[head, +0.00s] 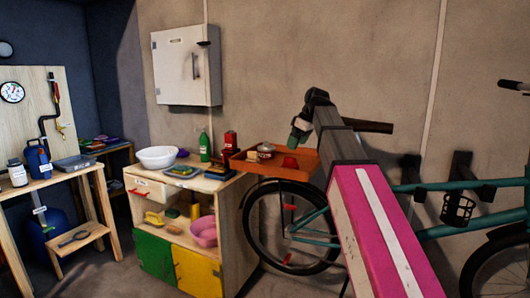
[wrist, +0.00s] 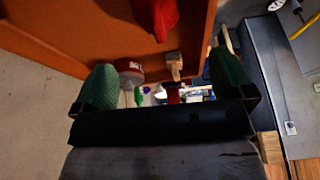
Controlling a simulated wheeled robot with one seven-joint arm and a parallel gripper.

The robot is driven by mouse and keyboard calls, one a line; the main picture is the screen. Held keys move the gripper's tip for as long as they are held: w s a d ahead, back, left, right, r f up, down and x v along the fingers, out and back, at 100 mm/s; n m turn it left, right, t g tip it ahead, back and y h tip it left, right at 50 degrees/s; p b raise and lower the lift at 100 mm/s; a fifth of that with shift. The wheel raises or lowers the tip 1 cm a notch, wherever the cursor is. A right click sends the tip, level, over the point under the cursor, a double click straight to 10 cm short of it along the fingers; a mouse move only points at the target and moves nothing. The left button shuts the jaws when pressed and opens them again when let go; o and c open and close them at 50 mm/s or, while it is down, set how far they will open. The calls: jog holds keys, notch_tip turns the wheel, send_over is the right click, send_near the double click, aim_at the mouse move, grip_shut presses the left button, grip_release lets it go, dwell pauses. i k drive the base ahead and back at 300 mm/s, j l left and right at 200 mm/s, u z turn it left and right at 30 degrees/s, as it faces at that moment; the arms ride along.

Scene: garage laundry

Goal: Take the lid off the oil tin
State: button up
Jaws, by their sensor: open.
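An orange tray (head: 262,170) sits at the right end of the wooden cabinet. A small round tin with a darker top (head: 265,149) stands in it, beside a red item (head: 290,163). A taller red can (head: 230,141) stands behind, left of the tray. I cannot tell for sure which is the oil tin. My gripper (head: 299,131) is above the tray's right back side, apart from the tins. In the wrist view my gripper (wrist: 164,72) is open, green fingers apart and nothing held. A round red-and-grey tin (wrist: 130,74) shows near the left finger.
The cabinet top also holds a white bowl (head: 157,156) and a green bottle (head: 204,146). A bicycle (head: 300,222) leans by the wall at right. A wooden workbench (head: 62,176) is at left. Bare floor lies between bench and cabinet.

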aim_at(266, 147)
jog(key=k+j+u, duration=0.15)
jog(key=i+l+u, duration=0.45)
jog(key=i+l, duration=0.45)
jog(key=l, duration=0.1)
